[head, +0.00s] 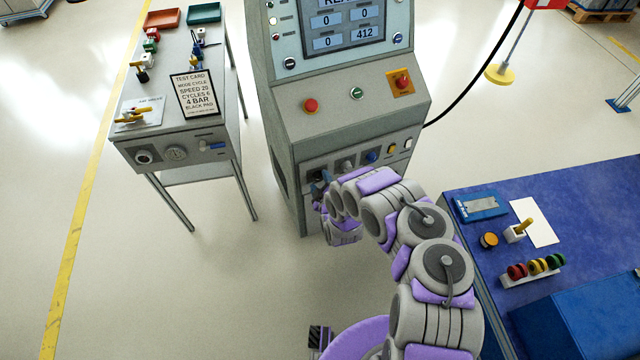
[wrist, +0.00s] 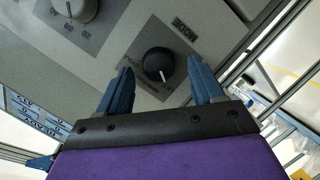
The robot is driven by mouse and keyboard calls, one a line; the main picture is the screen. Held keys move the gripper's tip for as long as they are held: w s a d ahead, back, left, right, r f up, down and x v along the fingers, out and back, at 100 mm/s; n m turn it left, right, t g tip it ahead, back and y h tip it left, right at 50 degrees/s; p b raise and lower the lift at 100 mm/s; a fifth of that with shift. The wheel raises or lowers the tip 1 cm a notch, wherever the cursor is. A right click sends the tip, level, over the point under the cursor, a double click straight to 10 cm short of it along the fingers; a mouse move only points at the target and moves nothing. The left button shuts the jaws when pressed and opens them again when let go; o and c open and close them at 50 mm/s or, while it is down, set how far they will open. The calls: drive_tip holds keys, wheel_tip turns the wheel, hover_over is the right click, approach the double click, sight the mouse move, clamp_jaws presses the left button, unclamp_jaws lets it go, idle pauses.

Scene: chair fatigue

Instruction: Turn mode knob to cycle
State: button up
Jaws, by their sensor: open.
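The black mode knob (wrist: 157,61) sits on a dark grey label plate (wrist: 140,77) in the wrist view, with the word MODE printed beside it. Its white pointer line points toward the bottom of that view. In the head view my gripper (head: 321,186) is at the left end of the machine's lower knob row and largely hides the mode knob there.
A grey knob (head: 347,165) and a blue knob (head: 372,157) are right of my gripper on the machine (head: 345,130). A test card (head: 193,93) reading MODE CYCLE stands on the left table (head: 222,100). A blue bench (head: 480,185) is at right.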

drive_tip(key=shift+w+a+f, duration=0.1)
drive_tip(key=shift+w+a, duration=0.05)
drive_tip(key=shift+w, duration=0.3)
drive_tip(key=shift+c, duration=0.5)
drive_tip(key=c, duration=0.9)
drive_tip(key=shift+c, duration=0.2)
